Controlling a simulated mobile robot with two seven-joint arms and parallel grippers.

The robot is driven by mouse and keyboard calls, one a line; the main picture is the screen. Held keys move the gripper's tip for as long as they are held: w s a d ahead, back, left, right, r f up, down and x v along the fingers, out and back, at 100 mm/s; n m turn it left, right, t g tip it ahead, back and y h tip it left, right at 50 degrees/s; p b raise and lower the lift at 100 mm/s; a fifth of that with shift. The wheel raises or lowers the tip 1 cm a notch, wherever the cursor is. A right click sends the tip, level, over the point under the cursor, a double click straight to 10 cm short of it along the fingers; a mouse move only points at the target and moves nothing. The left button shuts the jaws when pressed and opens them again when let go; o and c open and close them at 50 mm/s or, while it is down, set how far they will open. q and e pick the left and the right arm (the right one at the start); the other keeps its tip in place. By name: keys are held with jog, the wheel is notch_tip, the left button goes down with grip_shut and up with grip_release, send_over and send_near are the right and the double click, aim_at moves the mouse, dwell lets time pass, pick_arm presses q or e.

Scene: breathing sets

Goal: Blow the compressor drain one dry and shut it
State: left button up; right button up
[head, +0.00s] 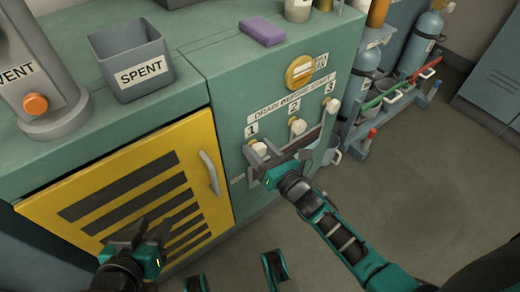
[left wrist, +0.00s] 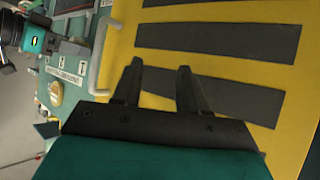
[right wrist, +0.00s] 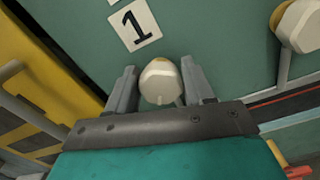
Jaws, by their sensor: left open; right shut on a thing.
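The drain one knob (right wrist: 161,82) is a cream knob below the label 1 (head: 252,129) on the front of the green cabinet. My right gripper (head: 262,160) is at this knob; in the right wrist view its fingers (right wrist: 158,88) stand on both sides of it, shut on it. The drain two knob (head: 297,126) and drain three knob (head: 331,105) sit to the right, under labels 2 and 3. The drain outlets are hidden behind my right gripper and arm. My left gripper (head: 139,238) is open and empty in front of the yellow striped door; its fingers (left wrist: 157,85) show apart.
A grey SPENT bin (head: 132,62), a purple sponge (head: 262,31) and a grey VENT unit with an orange button (head: 36,104) stand on the cabinet top. The yellow door (head: 205,125) has a projecting handle (head: 209,172). Gas cylinders (head: 420,45) stand right. Floor at right is clear.

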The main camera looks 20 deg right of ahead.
jog(key=m, duration=0.4)
jog(key=shift+d, duration=0.1)
jog(key=m+p, duration=0.1)
jog(key=m, duration=0.2)
jog(key=shift+m, duration=0.3)
jog(key=m, duration=0.3)
jog(key=shift+d+f+m+p, duration=0.1)
jog(key=shift+m+p, duration=0.2)
jog(key=m, duration=0.4)
jog(key=shift+f+m+p, duration=0.1)
jog(key=shift+m+p, duration=0.2)
jog(key=shift+p, duration=0.05)
jog(key=m+p, duration=0.1)
jog(key=m, duration=0.5)
jog(key=shift+f, duration=0.15)
jog(key=m, duration=0.4)
jog(key=shift+m, duration=0.4)
pick_arm(q)
jog(key=shift+s+a+r+y, duration=0.15)
jog(key=shift+a+r, duration=0.15)
jog(key=shift+r, duration=0.15)
jog(key=shift+s+a+r+y, duration=0.15)
jog(key=shift+a+r, duration=0.1)
jog(key=shift+r, duration=0.2)
pick_arm(e)
jog(key=shift+f+m, duration=0.1)
jog(key=shift+m, duration=1.7)
jog(key=shift+s, duration=0.1)
